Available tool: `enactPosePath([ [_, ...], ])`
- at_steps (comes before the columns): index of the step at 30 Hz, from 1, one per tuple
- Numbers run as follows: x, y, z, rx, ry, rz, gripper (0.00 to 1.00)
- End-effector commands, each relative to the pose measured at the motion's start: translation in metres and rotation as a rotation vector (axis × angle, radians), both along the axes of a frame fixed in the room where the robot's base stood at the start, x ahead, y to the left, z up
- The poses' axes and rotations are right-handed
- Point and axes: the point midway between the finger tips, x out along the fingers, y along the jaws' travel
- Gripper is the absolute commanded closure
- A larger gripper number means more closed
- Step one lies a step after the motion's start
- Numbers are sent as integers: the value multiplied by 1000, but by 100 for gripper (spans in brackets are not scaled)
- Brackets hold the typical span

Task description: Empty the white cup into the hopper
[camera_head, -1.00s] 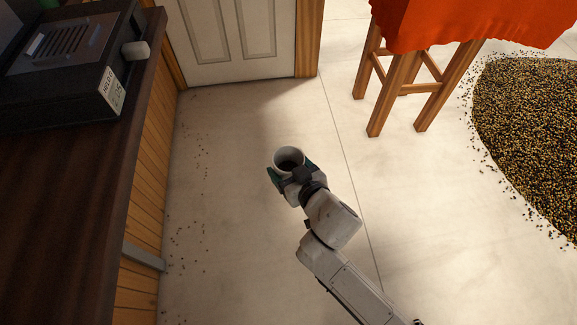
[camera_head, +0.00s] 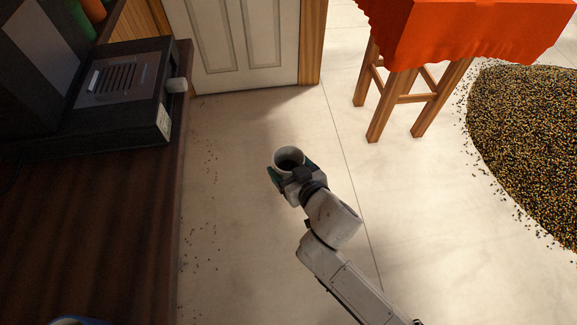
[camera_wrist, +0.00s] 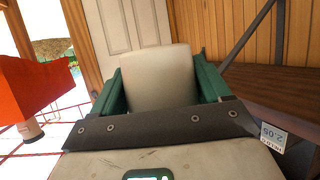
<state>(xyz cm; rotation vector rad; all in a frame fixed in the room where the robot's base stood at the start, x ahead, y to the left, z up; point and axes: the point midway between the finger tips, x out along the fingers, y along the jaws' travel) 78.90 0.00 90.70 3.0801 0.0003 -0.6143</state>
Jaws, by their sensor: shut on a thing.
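My gripper (camera_head: 291,170) is shut on the white cup (camera_head: 287,158), its green fingers on either side. In the head view the cup is upright with its mouth up, held over the open floor. The inside looks dark; I cannot tell how much it holds. In the wrist view the cup (camera_wrist: 158,78) fills the space between the green fingers. A black machine with a slotted grey top plate (camera_head: 120,82) stands on the dark counter at left, apart from the cup; it may be the hopper, but no open mouth is clearly seen.
The dark wooden counter (camera_head: 95,215) runs along the left. A white door (camera_head: 245,45) is behind. A wooden stool (camera_head: 380,115) with an orange cloth (camera_head: 460,30) stands at the back right, beside a large bean heap (camera_head: 525,140). Floor between is clear except scattered beans.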

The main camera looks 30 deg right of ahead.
Motion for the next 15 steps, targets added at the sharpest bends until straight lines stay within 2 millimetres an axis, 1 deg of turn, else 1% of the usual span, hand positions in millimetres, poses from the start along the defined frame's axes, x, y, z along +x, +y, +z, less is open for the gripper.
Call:
enactPosePath([
  [1,0,0,20,1,0,-1,58],
  [7,-2,-2,51,1,4,-6,58],
  [15,-4,-3,45,1,10,-7,58],
])
